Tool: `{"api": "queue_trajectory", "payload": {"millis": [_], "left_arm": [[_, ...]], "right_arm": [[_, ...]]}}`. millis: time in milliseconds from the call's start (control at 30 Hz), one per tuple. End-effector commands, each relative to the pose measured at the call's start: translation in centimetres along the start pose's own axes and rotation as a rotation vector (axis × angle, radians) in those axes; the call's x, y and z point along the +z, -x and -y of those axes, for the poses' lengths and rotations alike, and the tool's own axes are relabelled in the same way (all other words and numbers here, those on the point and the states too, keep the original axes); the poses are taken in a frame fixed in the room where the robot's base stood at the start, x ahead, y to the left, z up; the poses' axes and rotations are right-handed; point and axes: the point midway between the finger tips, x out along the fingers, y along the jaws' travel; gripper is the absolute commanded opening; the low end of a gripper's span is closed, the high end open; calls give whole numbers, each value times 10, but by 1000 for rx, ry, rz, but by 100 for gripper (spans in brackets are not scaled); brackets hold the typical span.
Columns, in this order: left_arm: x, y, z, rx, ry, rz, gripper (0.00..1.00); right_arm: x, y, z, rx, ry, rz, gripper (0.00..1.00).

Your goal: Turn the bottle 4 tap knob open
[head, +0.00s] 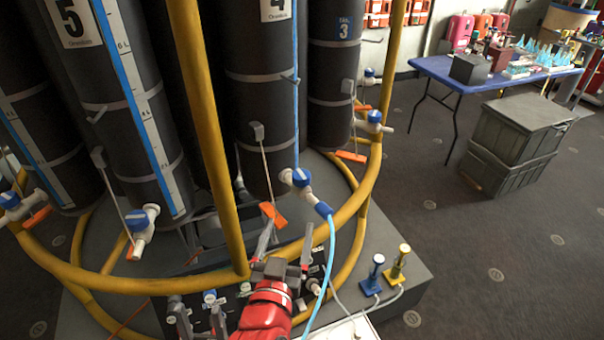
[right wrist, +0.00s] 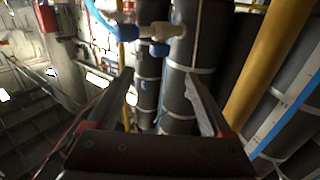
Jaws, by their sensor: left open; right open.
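Bottle 4 (head: 262,100) is a tall dark cylinder with a "4" label. Its tap (head: 303,187) has a blue knob (head: 301,177) and a blue fitting with a light blue hose leading down. In the right wrist view the pale tap body (right wrist: 155,30) and its blue knob (right wrist: 159,49) lie beyond the fingertips, near the top edge. My right gripper (head: 285,242), on the red wrist, is open and empty, below the tap and apart from it.
A yellow ring rail (head: 330,232) and upright yellow post (head: 207,130) stand close to my right gripper. Bottle 5 (head: 110,100) and bottle 3 (head: 330,80) flank bottle 4. Blue and yellow fittings (head: 375,270) stand at the base edge.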

Motion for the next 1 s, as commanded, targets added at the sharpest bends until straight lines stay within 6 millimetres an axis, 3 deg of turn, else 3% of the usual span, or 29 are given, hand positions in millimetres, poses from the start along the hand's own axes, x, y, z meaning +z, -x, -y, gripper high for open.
{"api": "queue_trajectory", "payload": {"millis": [700,1000], "left_arm": [[-7,-44,2,0,0,0,57],[-8,-47,2,0,0,0,57]], "right_arm": [[-4,-140,-1,2,-1,-1,84],[-2,-160,0,-2,-1,-3,84]]}}
